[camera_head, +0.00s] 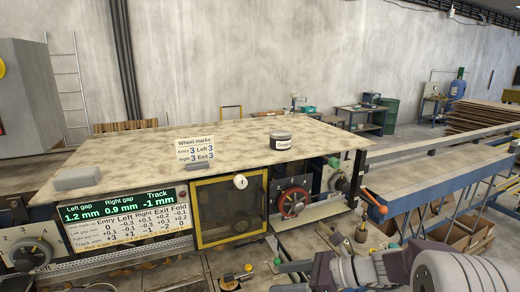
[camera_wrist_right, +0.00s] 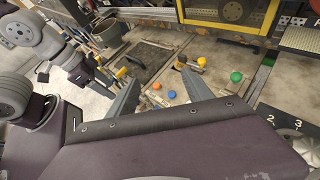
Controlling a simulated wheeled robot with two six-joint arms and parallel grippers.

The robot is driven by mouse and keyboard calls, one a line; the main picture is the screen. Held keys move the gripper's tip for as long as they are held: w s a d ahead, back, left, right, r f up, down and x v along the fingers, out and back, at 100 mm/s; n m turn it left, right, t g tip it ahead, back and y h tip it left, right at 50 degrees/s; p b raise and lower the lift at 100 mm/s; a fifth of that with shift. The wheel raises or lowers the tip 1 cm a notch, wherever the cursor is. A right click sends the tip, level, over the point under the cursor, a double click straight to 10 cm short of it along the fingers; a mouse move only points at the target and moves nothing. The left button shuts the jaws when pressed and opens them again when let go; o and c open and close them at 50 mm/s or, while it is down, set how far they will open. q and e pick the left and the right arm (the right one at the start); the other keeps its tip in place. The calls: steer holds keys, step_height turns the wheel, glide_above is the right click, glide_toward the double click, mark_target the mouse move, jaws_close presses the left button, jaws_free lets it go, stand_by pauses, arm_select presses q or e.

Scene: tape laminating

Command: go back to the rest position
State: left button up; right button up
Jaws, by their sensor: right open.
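My right arm comes into the head view at the bottom right, in front of the machine. My right gripper shows in the right wrist view (camera_wrist_right: 158,92) with its two grey fingers spread apart and nothing between them. The fingers look apart from the knobs, though depth is hard to judge. Parts of my own arm show at the left of the wrist view. My left gripper is not seen in the head view.
The machine's speckled tabletop (camera_head: 220,140) carries a grey block (camera_head: 77,179), a labelled round tin (camera_head: 280,140) and a wheel-marks card (camera_head: 195,149). Below are a gap display (camera_head: 118,206), a yellow-framed panel (camera_head: 228,212) and a red handwheel (camera_head: 293,202). An orange-knobbed lever (camera_head: 382,210) stands near my right arm.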

steer(key=s+f+n+g+h+b, duration=0.2)
steer(key=s+f+n+g+h, duration=0.25)
steer(key=s+f+n, duration=0.6)
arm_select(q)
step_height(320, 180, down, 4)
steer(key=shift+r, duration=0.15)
arm_select(e)
steer(key=s+d+f+n+t+h, duration=0.1)
steer(key=s+d+f+n+h, duration=0.1)
steer(key=d+n, duration=0.3)
steer(key=s+d+f+n+t+h, duration=0.1)
steer(key=s+d+f+n+h, duration=0.1)
steer(key=d+f+n+h, duration=0.3)
steer(key=shift+s+d+n, duration=0.35)
steer(key=shift+d+n, duration=0.4)
steer(key=shift+n, duration=0.3)
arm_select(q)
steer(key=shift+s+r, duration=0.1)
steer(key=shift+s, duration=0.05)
arm_select(e)
steer(key=shift+s+h, duration=0.15)
steer(key=shift+h, duration=0.1)
